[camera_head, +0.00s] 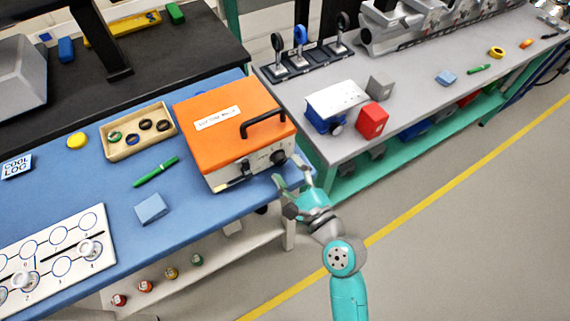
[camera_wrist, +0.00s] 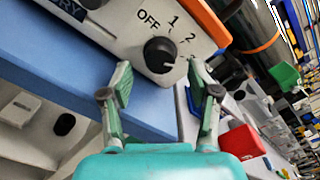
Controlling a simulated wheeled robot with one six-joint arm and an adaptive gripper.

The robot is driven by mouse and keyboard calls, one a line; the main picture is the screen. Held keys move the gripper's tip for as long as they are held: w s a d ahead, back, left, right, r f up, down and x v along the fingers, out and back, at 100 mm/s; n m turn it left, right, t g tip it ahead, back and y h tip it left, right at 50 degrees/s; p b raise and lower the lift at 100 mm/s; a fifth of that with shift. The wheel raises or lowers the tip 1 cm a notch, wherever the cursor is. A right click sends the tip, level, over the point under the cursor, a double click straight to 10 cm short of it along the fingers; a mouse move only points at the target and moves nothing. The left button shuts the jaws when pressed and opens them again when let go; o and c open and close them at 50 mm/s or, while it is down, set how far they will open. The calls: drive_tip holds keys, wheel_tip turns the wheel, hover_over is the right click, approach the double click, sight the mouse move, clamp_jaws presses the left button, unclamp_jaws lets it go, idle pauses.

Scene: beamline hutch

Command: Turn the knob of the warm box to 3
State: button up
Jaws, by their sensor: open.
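The warm box (camera_head: 232,122) has an orange lid with a black handle and a white front, and stands on the blue bench top. Its black round knob (camera_head: 278,157) is at the right end of the front. In the wrist view the knob (camera_wrist: 160,54) is close ahead, with OFF, 1 and 2 printed around its upper side; I cannot clearly tell where it points. My gripper (camera_head: 291,178) is open and empty just in front of the knob. In the wrist view its fingertips (camera_wrist: 158,82) are spread either side of the knob, apparently short of it.
The blue bench (camera_head: 205,215) holds a wooden tray (camera_head: 111,152) of rings, a green marker (camera_head: 156,171) and a light blue block (camera_head: 152,209). A grey bench (camera_head: 405,120) with a red block (camera_head: 372,119) stands to the right. The floor in front is clear.

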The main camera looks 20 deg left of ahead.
drive_tip(key=v, duration=1)
drive_tip(key=shift+w, duration=0.1)
